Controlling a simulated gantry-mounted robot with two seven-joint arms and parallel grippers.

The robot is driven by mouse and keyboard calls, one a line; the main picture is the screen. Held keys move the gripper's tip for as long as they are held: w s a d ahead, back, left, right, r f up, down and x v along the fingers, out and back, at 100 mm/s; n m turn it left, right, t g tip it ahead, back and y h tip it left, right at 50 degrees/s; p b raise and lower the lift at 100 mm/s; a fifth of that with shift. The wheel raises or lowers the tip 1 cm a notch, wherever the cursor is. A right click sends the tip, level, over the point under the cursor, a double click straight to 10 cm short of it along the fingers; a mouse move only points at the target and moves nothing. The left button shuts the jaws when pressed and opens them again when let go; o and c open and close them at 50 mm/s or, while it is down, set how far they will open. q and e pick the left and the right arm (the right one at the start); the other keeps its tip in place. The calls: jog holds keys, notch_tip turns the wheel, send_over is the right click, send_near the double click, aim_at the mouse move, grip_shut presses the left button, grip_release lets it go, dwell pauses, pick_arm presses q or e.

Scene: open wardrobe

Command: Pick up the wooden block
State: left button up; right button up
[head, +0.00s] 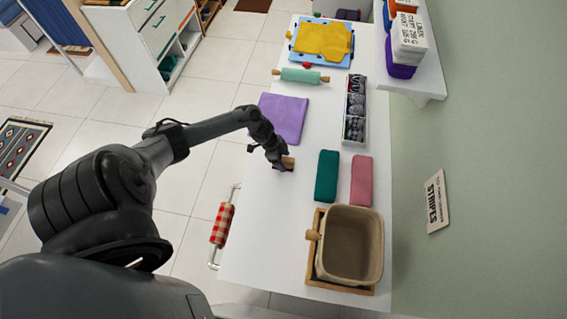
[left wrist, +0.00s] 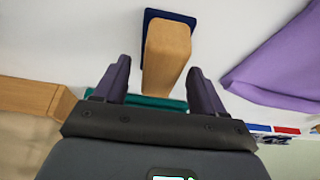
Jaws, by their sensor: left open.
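The wooden block (head: 288,162) is on the white table near its left edge, partly hidden by my left gripper (head: 276,157). In the left wrist view the light-brown block (left wrist: 167,52) has a dark blue piece at its far end. My left gripper (left wrist: 158,70) is open, with one finger on each side of the block's near end. Gaps show between the block and both fingers, and whether either touches it I cannot tell. My right gripper is in neither view.
A purple cloth (head: 283,118) lies beyond the block. Green (head: 327,176) and pink (head: 361,180) folded cloths lie to its right. A beige bin (head: 350,243) in a wooden tray stands nearer. A divided box (head: 355,108) and a rolling pin (head: 301,76) are farther back.

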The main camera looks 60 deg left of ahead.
aim_at(289, 162)
pick_arm(q)
jog(key=shift+w+f, duration=0.1)
jog(key=shift+f, duration=0.25)
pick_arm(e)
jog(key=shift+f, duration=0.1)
pick_arm(q)
jog(key=shift+f, duration=0.25)
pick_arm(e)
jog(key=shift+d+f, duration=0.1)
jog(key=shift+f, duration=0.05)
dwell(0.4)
pick_arm(q)
jog(key=c, duration=1)
jog(key=shift+r, duration=0.1)
